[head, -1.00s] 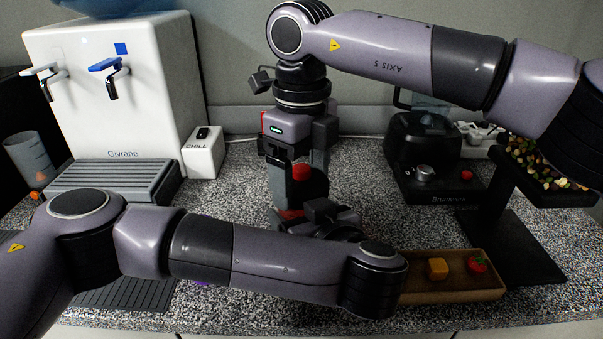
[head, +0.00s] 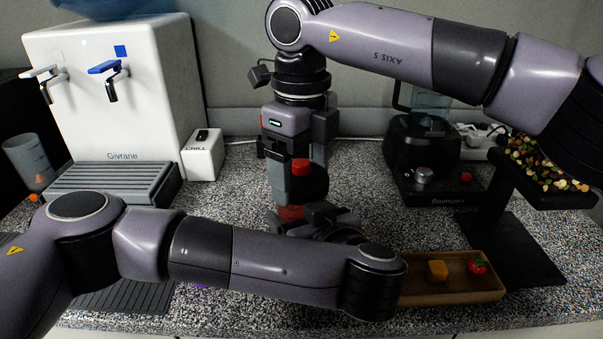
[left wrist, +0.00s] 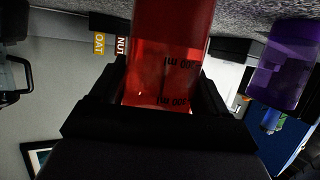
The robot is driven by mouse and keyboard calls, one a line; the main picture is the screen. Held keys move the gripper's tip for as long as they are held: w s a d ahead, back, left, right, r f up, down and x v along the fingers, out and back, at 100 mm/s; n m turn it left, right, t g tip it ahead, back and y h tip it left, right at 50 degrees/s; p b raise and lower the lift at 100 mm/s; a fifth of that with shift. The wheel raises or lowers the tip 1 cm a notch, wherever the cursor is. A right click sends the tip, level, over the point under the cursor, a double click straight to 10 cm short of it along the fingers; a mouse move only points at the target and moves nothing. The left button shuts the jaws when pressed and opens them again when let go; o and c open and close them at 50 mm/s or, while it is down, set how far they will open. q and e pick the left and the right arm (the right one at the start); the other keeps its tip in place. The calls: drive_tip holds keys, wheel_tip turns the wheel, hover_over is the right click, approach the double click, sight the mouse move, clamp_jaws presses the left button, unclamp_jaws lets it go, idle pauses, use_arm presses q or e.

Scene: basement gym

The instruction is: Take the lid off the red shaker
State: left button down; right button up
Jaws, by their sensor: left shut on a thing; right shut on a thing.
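The red shaker (head: 290,213) stands upright on the speckled counter, mostly hidden behind my left gripper (head: 318,214). In the left wrist view its see-through red body (left wrist: 168,50) with ml marks sits between the fingers of my left gripper (left wrist: 165,95), which is shut on it. The dark lid (head: 312,188) with a red cap (head: 300,167) is above the red body. My right gripper (head: 298,172) points down from above and is shut on the lid. Whether a gap separates lid and body is hard to tell.
A wooden tray (head: 450,292) with a yellow cube and a red fruit-like piece is at right front. A black blender base (head: 425,165) and a raised nut tray (head: 560,200) stand right. A white water dispenser (head: 110,125) is left. A purple container (left wrist: 283,65) shows in the left wrist view.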

sight(302, 177)
drive_tip(key=shift+r, duration=0.55)
drive_tip(key=shift+r, duration=2)
use_arm(q)
unclamp_jaws()
drive_tip(key=shift+r, duration=0.1)
